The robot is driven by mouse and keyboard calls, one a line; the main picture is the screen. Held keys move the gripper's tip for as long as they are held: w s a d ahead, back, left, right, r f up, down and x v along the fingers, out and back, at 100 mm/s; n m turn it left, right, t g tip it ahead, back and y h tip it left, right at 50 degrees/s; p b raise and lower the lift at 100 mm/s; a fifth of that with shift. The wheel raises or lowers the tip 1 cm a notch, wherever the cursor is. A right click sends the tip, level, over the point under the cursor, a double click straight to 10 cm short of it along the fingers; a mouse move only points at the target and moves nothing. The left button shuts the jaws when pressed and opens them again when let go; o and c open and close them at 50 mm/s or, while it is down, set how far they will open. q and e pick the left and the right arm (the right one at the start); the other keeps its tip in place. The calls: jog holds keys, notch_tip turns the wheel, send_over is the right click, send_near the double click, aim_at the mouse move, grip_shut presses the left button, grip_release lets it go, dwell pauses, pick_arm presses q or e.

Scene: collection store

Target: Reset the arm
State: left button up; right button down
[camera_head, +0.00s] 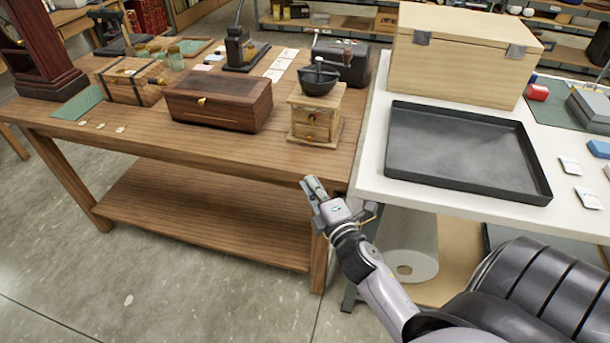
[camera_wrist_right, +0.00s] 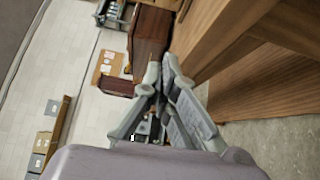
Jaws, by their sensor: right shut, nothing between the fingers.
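My right arm reaches in from the lower right in the head view. Its gripper (camera_head: 314,187) is in front of the wooden table's front edge, near where that table meets the white table. In the right wrist view the gripper (camera_wrist_right: 160,68) has its fingers together with nothing between them. My left arm and gripper are not in view.
The wooden table (camera_head: 215,138) holds a coffee grinder (camera_head: 314,113), a dark wooden box (camera_head: 219,101) and a strapped box (camera_head: 130,83). The white table (camera_head: 372,175) holds a black tray (camera_head: 459,150) and a large wooden chest (camera_head: 459,62). Floor (camera_head: 190,300) in front is clear.

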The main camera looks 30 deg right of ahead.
jog(key=shift+s+a+f, duration=0.1)
jog(key=shift+s, duration=0.8)
jog(key=s+a+f+m+g+y, duration=0.1)
jog(key=s+a+f+m+g, duration=0.15)
jog(key=f, duration=0.85)
jog(key=s+a+f+m+g, duration=0.1)
jog(key=s+f+m+g, duration=0.2)
jog(key=f, duration=0.9)
jog(key=s+a+f+m+g+y, duration=0.1)
jog(key=s+a+f+m+g, duration=0.2)
jog(key=f, duration=0.8)
jog(key=s+a+f+m+g, duration=0.1)
jog(key=s+f+g, duration=0.1)
jog(key=s+f, duration=0.4)
jog(key=s+f+m+g, duration=0.2)
jog(key=s+f, duration=0.4)
jog(key=s, duration=0.9)
jog(key=s+a+f+m+g, duration=0.1)
jog(key=s+f+m+g, duration=0.1)
jog(key=s+f+g, duration=0.2)
jog(key=s+f, duration=0.3)
jog(key=s, duration=0.3)
jog(key=shift+s+a+y, duration=0.15)
jog(key=shift+a+y, duration=0.2)
jog(key=shift+y, duration=0.05)
jog(key=shift+f+g, duration=0.1)
jog(key=shift+g, duration=0.15)
